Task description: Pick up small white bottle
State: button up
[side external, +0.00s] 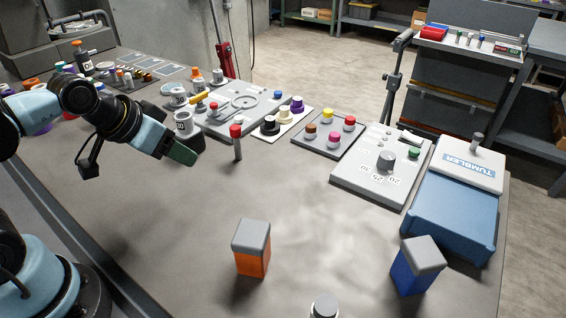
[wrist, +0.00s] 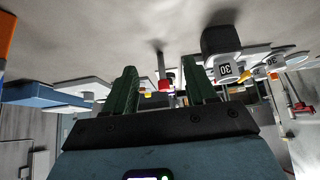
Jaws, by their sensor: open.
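Several white containers stand at the back left of the table in the side external view. A white jar with a dark number label (side external: 183,123) is nearest my gripper, and another labelled white jar (side external: 179,97) is behind it. A white jar marked 30 (wrist: 226,69) shows in the wrist view, right of the fingers. I cannot tell which is the small white bottle. A pale round cap (side external: 325,307) is cut off at the bottom edge.
A grey cylinder with a red cap (side external: 237,146) stands just right of my gripper. Trays with colored knobs (side external: 330,136) line the back. An orange block (side external: 252,258), a blue block (side external: 415,275) and a tumbler (side external: 450,212) are farther right. The table's middle is clear.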

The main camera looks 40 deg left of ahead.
jog(key=shift+o, duration=0.8)
notch_tip(320, 180, up, 5)
jog(key=s+d+m+h, duration=0.1)
jog(key=d+m+h, duration=0.1)
jog(key=d, duration=0.5)
jog(key=s+d+m+g+h, duration=0.1)
jog(key=d+m+h, duration=0.1)
jog(key=d+m, duration=0.2)
jog(key=s+d+m+g+h, duration=0.1)
jog(key=s+d+m+h, duration=0.1)
jog(key=d, duration=0.7)
jog(key=shift+s+d+r+m, duration=0.15)
jog(key=shift+d+m, duration=0.25)
jog(key=shift+m, duration=0.4)
jog(key=s+d+m+g+h, duration=0.2)
jog(key=s+d+m, duration=0.2)
jog(key=s+d, duration=0.3)
send_near(312, 316)
jog(key=f, duration=0.1)
jog(key=shift+x, duration=3.7)
